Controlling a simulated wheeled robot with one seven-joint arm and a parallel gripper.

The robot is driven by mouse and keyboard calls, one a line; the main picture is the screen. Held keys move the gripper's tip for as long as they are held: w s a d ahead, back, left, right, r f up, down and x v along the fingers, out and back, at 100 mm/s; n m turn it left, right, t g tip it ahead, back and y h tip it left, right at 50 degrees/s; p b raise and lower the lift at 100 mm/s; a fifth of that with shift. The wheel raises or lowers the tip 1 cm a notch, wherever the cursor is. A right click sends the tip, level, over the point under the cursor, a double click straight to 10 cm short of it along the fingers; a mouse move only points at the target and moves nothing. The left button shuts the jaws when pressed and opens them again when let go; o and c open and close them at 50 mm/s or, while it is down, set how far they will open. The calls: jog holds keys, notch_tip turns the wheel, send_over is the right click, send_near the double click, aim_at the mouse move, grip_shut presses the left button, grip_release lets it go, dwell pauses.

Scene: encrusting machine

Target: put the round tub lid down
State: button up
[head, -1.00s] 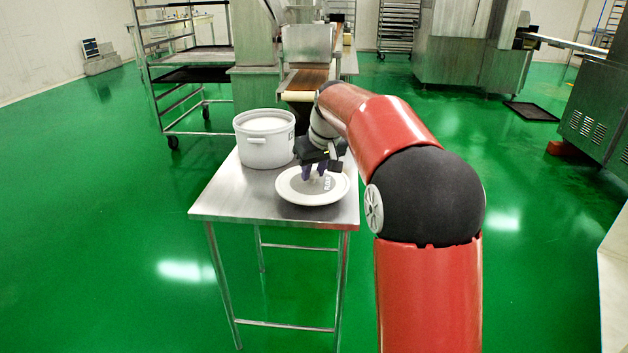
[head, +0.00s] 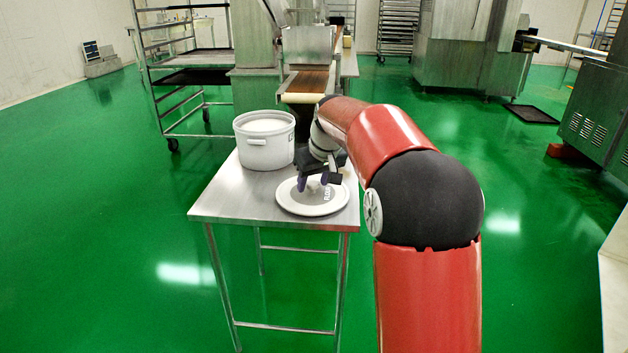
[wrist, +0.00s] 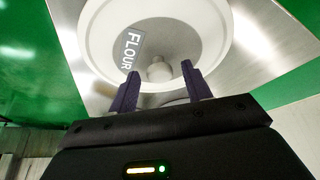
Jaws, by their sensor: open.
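The round white tub lid (head: 297,206) lies flat on the front part of the steel table. The wrist view shows the lid (wrist: 183,28) with its grey "FLOUR" label and a round knob (wrist: 159,71) at its middle. My gripper (head: 317,184) is just above the lid. In the wrist view my gripper (wrist: 163,84) is open, its two dark purple fingers apart on either side of the knob's line and not closed on it. The white tub (head: 265,148) stands open behind and left of the lid, with white contents showing.
The steel table (head: 232,206) has bare room left of the lid. A conveyor (head: 306,82) stands behind the table. A wheeled rack (head: 185,75) is at the back left. Green floor lies open around the table.

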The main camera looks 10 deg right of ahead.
jog(key=p+v, duration=0.2)
jog(key=v, duration=1)
jog(key=s+a+m, duration=0.1)
jog(key=s+m, duration=0.1)
jog(key=s, duration=1.4)
jog(key=s+f, duration=0.5)
jog(key=s, duration=0.3)
jog(key=s+f+m+t+h, duration=0.1)
jog(key=s+f, duration=0.4)
jog(key=s, duration=0.3)
jog(key=shift+s+a+f+p, duration=0.3)
jog(key=shift+p, duration=0.05)
